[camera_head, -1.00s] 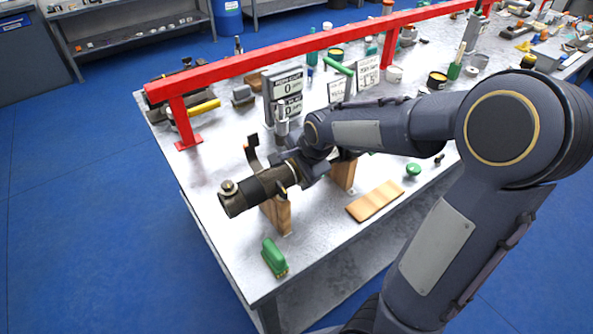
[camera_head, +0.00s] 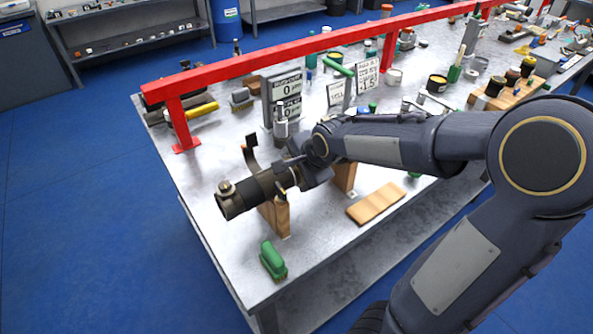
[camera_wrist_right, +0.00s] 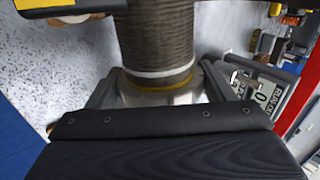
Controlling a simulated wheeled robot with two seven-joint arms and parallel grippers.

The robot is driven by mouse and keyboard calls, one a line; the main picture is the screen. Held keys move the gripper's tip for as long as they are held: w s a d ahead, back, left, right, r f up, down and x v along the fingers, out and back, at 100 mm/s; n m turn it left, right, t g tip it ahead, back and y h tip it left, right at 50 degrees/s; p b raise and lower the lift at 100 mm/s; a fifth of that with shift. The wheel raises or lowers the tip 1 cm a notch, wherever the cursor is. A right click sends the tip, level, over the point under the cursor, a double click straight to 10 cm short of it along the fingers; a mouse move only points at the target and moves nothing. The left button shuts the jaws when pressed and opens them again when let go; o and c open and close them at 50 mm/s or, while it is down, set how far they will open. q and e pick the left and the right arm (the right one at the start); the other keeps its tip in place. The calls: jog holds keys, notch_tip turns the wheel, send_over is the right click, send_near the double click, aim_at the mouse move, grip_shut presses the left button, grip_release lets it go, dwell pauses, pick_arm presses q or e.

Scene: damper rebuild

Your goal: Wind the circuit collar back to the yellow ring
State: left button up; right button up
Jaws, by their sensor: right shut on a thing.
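The damper (camera_head: 240,196), a dark ribbed cylinder with a brass-coloured end fitting, lies across wooden supports near the table's front left. My right gripper (camera_head: 297,174) is at its right part, shut around it. In the right wrist view the dark threaded body (camera_wrist_right: 160,35) runs up the picture. A pale ring (camera_wrist_right: 160,76) and the yellow ring (camera_wrist_right: 165,87) circle it close together. A silvery band, seemingly the circuit collar (camera_wrist_right: 168,98), sits just below the yellow ring, between my fingers. Its lower part is hidden behind my gripper's dark body. My left gripper is not in view.
A wooden block (camera_head: 376,203) and a green brush (camera_head: 272,260) lie near the table's front edge. Displays reading 0 (camera_head: 287,98) stand behind the damper. A red rail (camera_head: 270,65) spans the table's back.

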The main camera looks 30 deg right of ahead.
jog(key=shift+d+f+t+b, duration=0.15)
jog(key=shift+t+b, duration=0.55)
jog(key=shift+b, duration=0.5)
jog(key=o, duration=1.3)
jog(key=shift+s+r, duration=0.1)
jog(key=shift+r, duration=0.1)
jog(key=shift+s+f, duration=0.35)
jog(key=shift+f, duration=0.2)
jog(key=shift+s+r, duration=0.1)
jog(key=shift+r, duration=0.2)
jog(key=s+r+p, duration=0.1)
jog(key=r+p, duration=0.1)
jog(key=r, duration=0.2)
jog(key=s+r+p, duration=0.2)
jog(key=r+p, duration=0.1)
jog(key=r, duration=0.2)
jog(key=s+r+p, duration=0.1)
jog(key=r+p, duration=0.1)
jog(key=r, duration=0.3)
jog(key=shift+s+d+r, duration=0.15)
jog(key=shift+d, duration=0.05)
